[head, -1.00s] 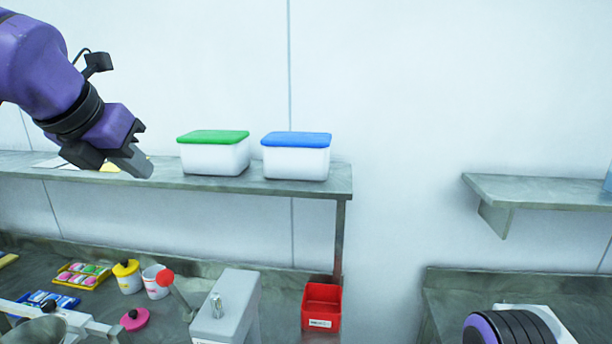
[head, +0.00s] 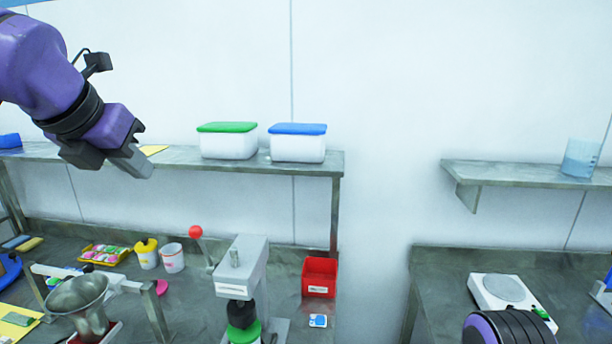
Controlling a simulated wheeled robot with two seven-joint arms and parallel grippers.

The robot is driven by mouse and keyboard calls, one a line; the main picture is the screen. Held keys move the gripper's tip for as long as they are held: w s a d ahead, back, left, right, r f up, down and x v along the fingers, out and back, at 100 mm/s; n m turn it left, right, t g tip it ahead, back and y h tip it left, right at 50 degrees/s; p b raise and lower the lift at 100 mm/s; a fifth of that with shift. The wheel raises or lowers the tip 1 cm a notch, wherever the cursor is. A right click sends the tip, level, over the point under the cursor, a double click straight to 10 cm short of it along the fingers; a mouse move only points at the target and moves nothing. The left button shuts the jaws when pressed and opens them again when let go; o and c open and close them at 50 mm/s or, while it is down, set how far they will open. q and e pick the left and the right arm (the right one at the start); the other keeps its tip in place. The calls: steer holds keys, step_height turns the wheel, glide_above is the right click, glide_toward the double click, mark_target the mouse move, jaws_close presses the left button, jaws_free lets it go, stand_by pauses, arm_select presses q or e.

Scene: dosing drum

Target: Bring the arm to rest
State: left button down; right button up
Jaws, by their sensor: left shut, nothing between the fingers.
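My left gripper (head: 138,162) is in the upper left of the head view, at the end of my purple arm. Its fingers are shut with nothing between them. It shows in front of the long wall shelf (head: 330,161), left of the white box with the green lid (head: 228,146). Part of my right arm (head: 507,328) shows at the bottom right edge; its gripper is out of view.
A blue-lidded white box (head: 298,148) shares the shelf. Below stand a grey lever press (head: 241,268) with a red knob, a red bin (head: 319,278), a metal funnel (head: 78,293) and small tubs. A right shelf holds a beaker (head: 580,158); a white hotplate (head: 510,295) sits below.

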arm_select(q)
steer(key=w+f+m+g+y, duration=0.1)
steer(key=w+f+m+y, duration=0.15)
steer(key=f, duration=0.85)
steer(key=w+f+m+g+y, duration=0.1)
steer(key=w+f+y, duration=0.25)
steer(key=f, duration=0.75)
step_height(320, 180, down, 20)
steer(key=s+a+m+y, duration=0.1)
steer(key=s+m+y, duration=0.15)
steer(key=m, duration=0.55)
steer(key=s+a+f+m+h, duration=0.2)
steer(key=s+f+m, duration=0.7)
steer(key=s+f, duration=0.65)
steer(key=s+a+f+m+g+h+b, duration=0.15)
steer(key=s+f+m, duration=0.3)
steer(key=s, duration=0.45)
steer(key=s+a+f+m+g+h, duration=0.1)
steer(key=s+f+m+g, duration=0.15)
steer(key=s+f, duration=0.4)
step_height(320, 180, down, 11)
steer(key=s+t+b, duration=0.1)
steer(key=b, duration=1.1)
steer(key=shift+d+y+b, duration=0.15)
steer(key=shift+y+b, duration=0.15)
steer(key=shift+b, duration=0.1)
arm_select(e)
step_height(320, 180, down, 14)
steer(key=shift+f, duration=0.2)
